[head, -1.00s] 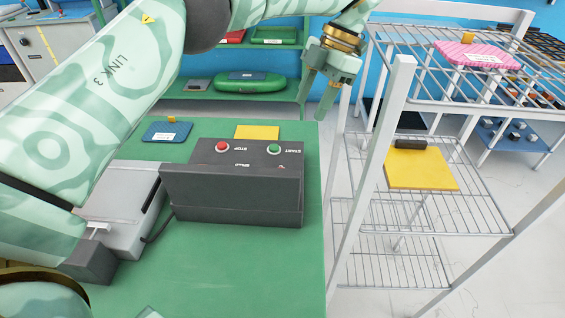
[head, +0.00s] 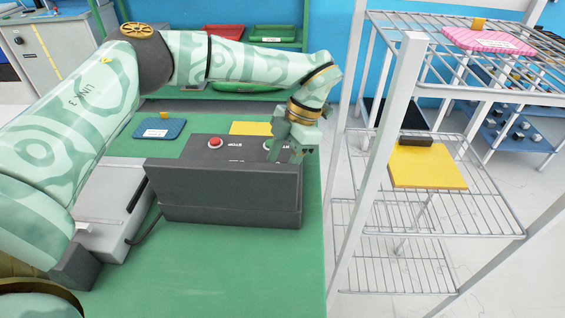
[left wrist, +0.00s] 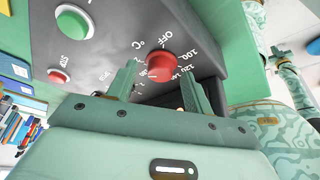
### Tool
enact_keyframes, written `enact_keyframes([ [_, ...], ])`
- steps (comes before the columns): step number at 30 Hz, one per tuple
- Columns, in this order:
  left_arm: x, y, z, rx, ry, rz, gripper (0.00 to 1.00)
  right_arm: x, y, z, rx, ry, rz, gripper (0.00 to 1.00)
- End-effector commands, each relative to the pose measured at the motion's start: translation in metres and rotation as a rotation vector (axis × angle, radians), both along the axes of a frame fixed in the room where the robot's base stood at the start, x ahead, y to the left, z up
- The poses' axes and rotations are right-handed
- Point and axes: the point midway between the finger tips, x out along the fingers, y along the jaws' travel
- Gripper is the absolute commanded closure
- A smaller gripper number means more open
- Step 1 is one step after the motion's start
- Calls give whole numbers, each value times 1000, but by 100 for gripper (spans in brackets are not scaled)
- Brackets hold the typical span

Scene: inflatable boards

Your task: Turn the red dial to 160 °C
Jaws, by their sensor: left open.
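The red dial (left wrist: 160,65) sits on the dark control box and shows in the left wrist view. White marks around it read OFF, 100 and 120, with further marks partly hidden; I cannot tell its exact setting. In the head view the dial is hidden behind the box's raised front edge and my gripper. The dark control box (head: 225,195) stands on the green table. My left gripper (head: 287,153) is open above the box's right end. In the left wrist view its two fingers (left wrist: 158,75) are on either side of the dial; I cannot tell whether they touch it.
A grey device (head: 115,210) stands left of the box. A white wire rack (head: 400,90) stands close on the right. The green table (head: 240,280) is clear in front.

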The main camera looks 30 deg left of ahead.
Motion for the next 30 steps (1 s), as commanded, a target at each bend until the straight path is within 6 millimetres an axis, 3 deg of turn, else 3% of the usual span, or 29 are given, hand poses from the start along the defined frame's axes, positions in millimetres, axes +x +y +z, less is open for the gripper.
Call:
enact_keyframes([
  [10, -1, 1, -4, 0, -1, -1, 52, 1, 4, -1, 5, -2, -1, 100],
  [15, -1, 1, -4, 0, -1, -1, 93, 1, 4, -1, 5, -2, -1, 100],
  [30, -1, 2, 0, 0, -1, 112, 93, 8, 3, 14, 4, -19, -1, 100],
])
